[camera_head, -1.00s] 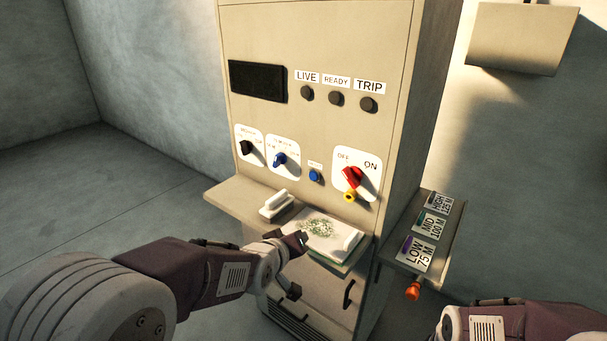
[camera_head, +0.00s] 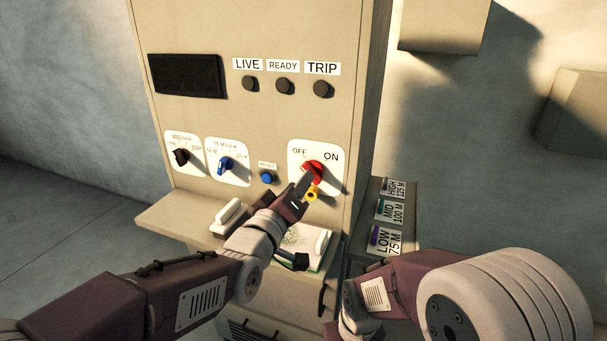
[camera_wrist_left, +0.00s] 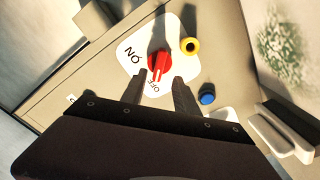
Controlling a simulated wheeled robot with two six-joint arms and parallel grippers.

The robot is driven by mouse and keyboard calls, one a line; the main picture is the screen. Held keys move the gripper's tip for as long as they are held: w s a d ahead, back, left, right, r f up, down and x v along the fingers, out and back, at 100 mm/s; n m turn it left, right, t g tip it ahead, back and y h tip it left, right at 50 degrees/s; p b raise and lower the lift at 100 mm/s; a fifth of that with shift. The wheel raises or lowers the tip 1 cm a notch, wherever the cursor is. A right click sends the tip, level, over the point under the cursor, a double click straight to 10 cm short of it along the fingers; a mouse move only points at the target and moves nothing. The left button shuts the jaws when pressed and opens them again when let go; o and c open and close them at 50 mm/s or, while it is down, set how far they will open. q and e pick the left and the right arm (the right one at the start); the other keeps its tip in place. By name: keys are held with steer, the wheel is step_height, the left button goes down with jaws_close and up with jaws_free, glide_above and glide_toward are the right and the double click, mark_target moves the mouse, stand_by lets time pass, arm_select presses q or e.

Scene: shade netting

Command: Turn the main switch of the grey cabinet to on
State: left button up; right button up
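The main switch (camera_head: 315,168) is a red rotary knob on a white plate marked OFF and ON, on the front of the grey cabinet (camera_head: 240,120). In the left wrist view the red knob (camera_wrist_left: 160,63) has its white mark toward OFF. My left gripper (camera_head: 303,186) is at the switch in the head view. In the left wrist view its two fingers (camera_wrist_left: 159,80) are apart, with the knob's handle between or just beyond the tips; contact cannot be told. My right arm shows at the lower right, but its gripper is out of view.
A yellow round part (camera_head: 312,191) sits just below the switch. A blue button (camera_head: 267,178), a blue selector (camera_head: 226,165) and a black selector (camera_head: 181,156) are to its left. A shelf (camera_head: 165,215) juts out below. A side shelf holds labelled plates (camera_head: 384,240).

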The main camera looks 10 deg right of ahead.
arm_select(q)
steer(key=x, duration=0.5)
steer(key=shift+s+d+p, duration=0.1)
steer(key=shift+p, duration=0.3)
steer(key=shift+c, duration=0.3)
jaws_close()
